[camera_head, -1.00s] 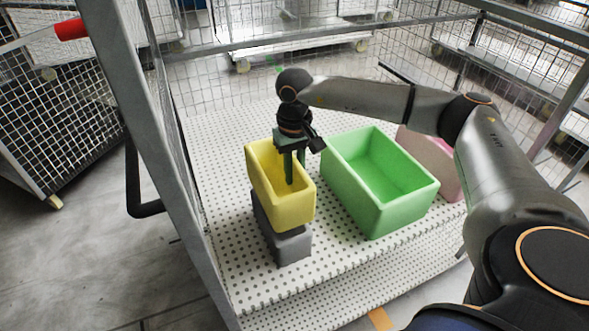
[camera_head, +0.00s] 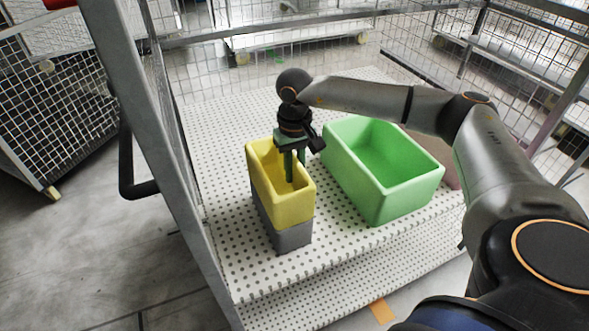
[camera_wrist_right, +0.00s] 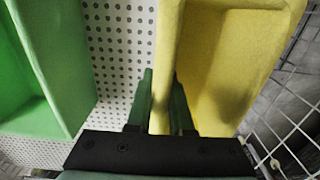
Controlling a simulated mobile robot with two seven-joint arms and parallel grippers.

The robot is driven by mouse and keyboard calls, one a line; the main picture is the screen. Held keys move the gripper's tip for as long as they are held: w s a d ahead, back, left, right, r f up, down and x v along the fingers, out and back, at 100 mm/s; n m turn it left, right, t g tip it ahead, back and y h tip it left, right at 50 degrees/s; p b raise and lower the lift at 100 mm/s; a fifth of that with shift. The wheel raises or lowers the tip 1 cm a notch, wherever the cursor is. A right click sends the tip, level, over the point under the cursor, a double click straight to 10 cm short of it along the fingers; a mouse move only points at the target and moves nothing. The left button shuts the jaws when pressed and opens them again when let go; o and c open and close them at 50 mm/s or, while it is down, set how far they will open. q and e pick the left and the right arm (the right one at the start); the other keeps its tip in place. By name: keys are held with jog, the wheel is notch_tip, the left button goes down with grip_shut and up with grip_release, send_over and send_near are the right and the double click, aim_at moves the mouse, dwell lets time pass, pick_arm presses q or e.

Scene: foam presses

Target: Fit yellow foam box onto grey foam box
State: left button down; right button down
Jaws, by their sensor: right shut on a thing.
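The yellow foam box (camera_head: 296,212) is an open, narrow box upright directly above the grey foam box (camera_head: 292,238) in the head view. Their sides line up closely and I see no clear gap between them. The grey box stands on the perforated shelf; its top is hidden under the yellow one. My right gripper (camera_head: 295,168) points down and is shut on the yellow box's right wall. In the right wrist view its fingers (camera_wrist_right: 161,80) stand either side of the wall of the yellow box (camera_wrist_right: 222,60). My left gripper is not in view.
A larger open green box (camera_head: 378,207) stands just right of the yellow one, with a narrow strip of shelf between. A pinkish box (camera_head: 451,172) is partly hidden behind it. The white perforated shelf (camera_head: 228,150) is clear at left and back. A grey cage post (camera_head: 150,150) rises at left.

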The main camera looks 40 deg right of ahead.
jog(key=c, duration=0.7)
grip_release()
jog(key=shift+c, duration=0.2)
notch_tip(320, 180, up, 12)
jog(key=shift+f, duration=0.1)
jog(key=shift+r, duration=0.4)
